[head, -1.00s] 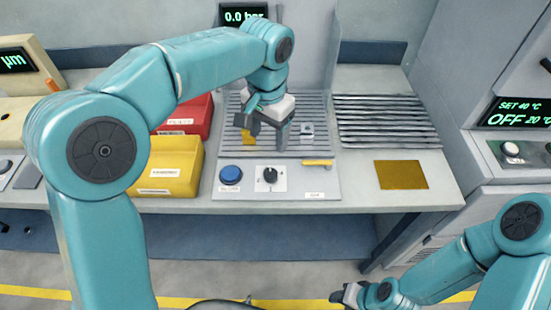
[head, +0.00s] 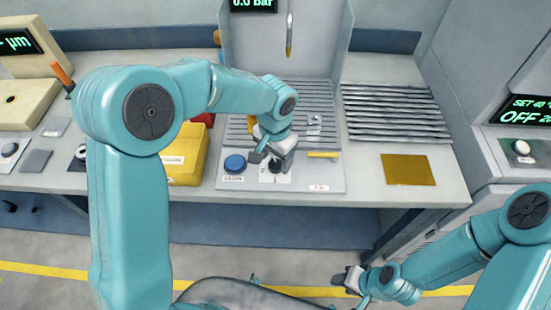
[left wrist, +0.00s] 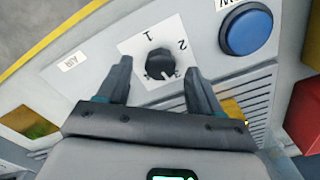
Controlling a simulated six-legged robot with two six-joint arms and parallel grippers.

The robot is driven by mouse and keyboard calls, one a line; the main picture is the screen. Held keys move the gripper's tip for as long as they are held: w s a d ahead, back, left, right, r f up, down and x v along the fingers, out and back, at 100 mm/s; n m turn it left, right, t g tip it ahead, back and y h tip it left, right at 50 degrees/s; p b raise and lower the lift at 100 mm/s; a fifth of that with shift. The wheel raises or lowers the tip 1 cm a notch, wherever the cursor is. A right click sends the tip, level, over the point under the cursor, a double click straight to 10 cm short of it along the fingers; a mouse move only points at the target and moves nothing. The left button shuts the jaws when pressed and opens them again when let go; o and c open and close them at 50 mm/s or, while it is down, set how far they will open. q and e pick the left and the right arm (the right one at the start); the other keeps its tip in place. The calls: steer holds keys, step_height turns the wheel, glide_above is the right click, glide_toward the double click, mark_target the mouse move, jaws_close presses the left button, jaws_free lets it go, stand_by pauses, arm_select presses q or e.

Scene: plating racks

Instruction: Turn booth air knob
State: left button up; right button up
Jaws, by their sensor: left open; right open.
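The black air knob (head: 275,167) sits on a white numbered plate on the booth's front panel, partly hidden by my gripper in the head view. In the left wrist view the knob (left wrist: 159,63) shows clearly, with printed marks 1 and 2 above it and a small AIR label to the left. Its pale pointer line seems to face down and right. My left gripper (head: 268,158) is open over the panel, and in the wrist view its fingers stand on either side of the knob; contact cannot be told. My right gripper (head: 346,281) is open and empty, low above the floor.
A blue button (head: 235,164) is left of the knob, and a yellow bar (head: 323,155) is right of it. A yellow bin (head: 187,165) stands further left. A gold plate (head: 408,169) lies on the bench, right. A spray-like tool (head: 289,38) hangs behind.

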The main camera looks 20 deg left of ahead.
mark_target(275, 166)
arm_select(q)
steer(key=shift+f, duration=0.65)
steer(key=shift+w+f, duration=0.2)
steer(key=shift+f, duration=0.25)
steer(key=shift+s, duration=0.1)
steer(key=shift+c, duration=0.6)
steer(key=c, duration=0.9)
steer(key=shift+c, duration=0.2)
